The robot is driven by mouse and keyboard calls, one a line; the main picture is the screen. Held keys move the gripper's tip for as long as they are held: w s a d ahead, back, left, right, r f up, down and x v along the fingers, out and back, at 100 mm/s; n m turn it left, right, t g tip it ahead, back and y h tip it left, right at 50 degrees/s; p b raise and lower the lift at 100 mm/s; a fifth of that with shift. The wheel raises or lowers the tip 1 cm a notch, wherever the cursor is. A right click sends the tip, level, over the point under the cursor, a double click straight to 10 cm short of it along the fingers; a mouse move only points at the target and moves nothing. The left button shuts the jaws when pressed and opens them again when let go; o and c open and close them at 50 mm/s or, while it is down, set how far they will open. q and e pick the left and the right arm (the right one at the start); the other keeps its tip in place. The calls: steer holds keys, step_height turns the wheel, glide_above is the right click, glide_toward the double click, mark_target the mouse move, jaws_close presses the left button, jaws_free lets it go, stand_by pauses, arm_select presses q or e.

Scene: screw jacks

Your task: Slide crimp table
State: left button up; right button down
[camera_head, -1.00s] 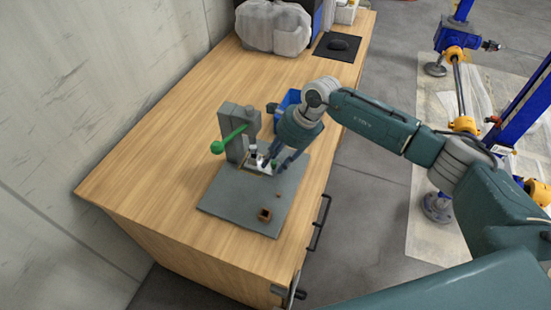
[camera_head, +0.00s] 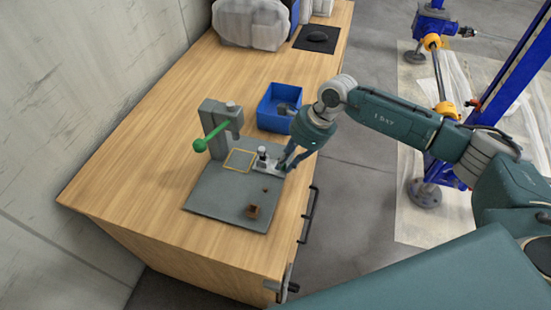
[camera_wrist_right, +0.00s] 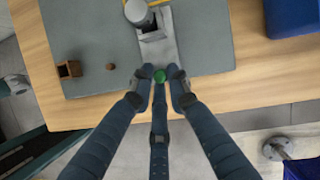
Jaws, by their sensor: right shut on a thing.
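The crimp table (camera_head: 264,165) is a small light-metal sliding plate with an upright cylinder fixture on it; it lies on the grey base plate (camera_head: 214,198), right of a yellow outlined rectangle (camera_head: 239,160). In the right wrist view the crimp table (camera_wrist_right: 172,46) has a green knob (camera_wrist_right: 160,76) at its near end. My right gripper (camera_head: 284,169) is shut on this knob; its fingers also show in the wrist view (camera_wrist_right: 160,88). The grey press (camera_head: 217,118) with a green lever (camera_head: 209,138) stands at the plate's back left. My left gripper is not in view.
A blue bin (camera_head: 272,110) stands behind the plate. A small brown open box (camera_head: 254,211) and a tiny brown piece (camera_head: 265,189) sit on the plate's front right. The wooden bench (camera_head: 130,165) is clear at left.

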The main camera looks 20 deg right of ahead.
steer(key=shift+w+r, duration=0.2)
steer(key=shift+r, duration=0.05)
steer(key=c, duration=1.7)
jaws_free()
steer(key=shift+d, duration=0.15)
steer(key=shift+c, duration=0.2)
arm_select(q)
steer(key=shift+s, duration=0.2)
arm_select(e)
steer(key=shift+s+f, duration=0.1)
steer(key=shift+s, duration=0.05)
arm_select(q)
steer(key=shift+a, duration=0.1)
arm_select(e)
steer(key=v, duration=1.2)
steer(key=shift+s, duration=0.1)
